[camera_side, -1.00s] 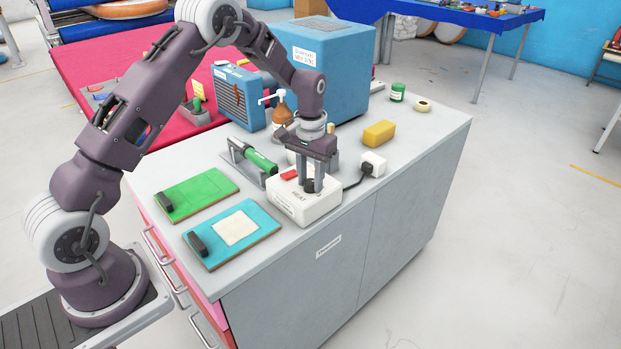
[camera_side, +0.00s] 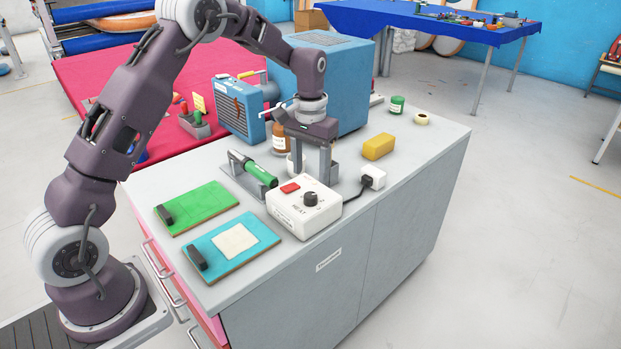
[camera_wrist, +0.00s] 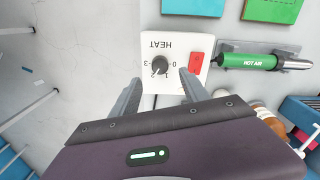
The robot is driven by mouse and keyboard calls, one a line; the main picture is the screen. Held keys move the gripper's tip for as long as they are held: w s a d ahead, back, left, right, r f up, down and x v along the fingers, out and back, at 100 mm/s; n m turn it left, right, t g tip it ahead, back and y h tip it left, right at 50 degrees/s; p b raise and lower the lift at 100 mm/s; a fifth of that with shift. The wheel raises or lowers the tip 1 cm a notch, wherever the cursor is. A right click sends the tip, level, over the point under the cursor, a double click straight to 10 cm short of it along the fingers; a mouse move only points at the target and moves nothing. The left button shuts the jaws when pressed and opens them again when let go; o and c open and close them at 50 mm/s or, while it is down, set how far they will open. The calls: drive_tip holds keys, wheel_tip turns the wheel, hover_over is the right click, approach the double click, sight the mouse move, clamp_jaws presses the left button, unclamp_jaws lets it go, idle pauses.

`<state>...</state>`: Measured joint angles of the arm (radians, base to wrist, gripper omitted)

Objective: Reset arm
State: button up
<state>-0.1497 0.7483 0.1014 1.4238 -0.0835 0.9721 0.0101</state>
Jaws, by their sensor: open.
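My gripper (camera_side: 312,172) is open and empty above the bench, just behind the white heat control box (camera_side: 304,212) in the side view. The box has a black knob (camera_side: 310,199) and a red switch (camera_side: 289,188). In the wrist view my open gripper (camera_wrist: 160,88) has its fingers reaching over the near edge of the box. There the knob (camera_wrist: 159,65) points close to the 1 mark, and the red switch (camera_wrist: 196,63) is on the right. The green hot air tool (camera_side: 260,173) lies in its grey holder to the left of the box.
Green (camera_side: 200,206) and blue (camera_side: 226,248) boards lie at the front left of the bench. A plug in a white socket (camera_side: 374,176), a yellow sponge (camera_side: 378,146), a brown pump bottle (camera_side: 280,138) and a large blue machine (camera_side: 335,85) stand around my gripper.

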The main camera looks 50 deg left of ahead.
drive_tip(key=s+d+r+t, duration=0.1)
drive_tip(key=s+d+r, duration=0.1)
drive_tip(key=s+r, duration=0.35)
drive_tip(key=s+d+r+m+t, duration=0.1)
drive_tip(key=s+d+r, duration=0.2)
drive_tip(key=s+r, duration=0.25)
drive_tip(key=s+d+r+t, duration=0.1)
drive_tip(key=s+d+r, duration=0.1)
drive_tip(key=s+r, duration=0.3)
drive_tip(key=s+d+m+t, duration=0.2)
drive_tip(key=s, duration=1.4)
drive_tip(key=shift+d+t, duration=0.3)
drive_tip(key=shift+d, duration=0.05)
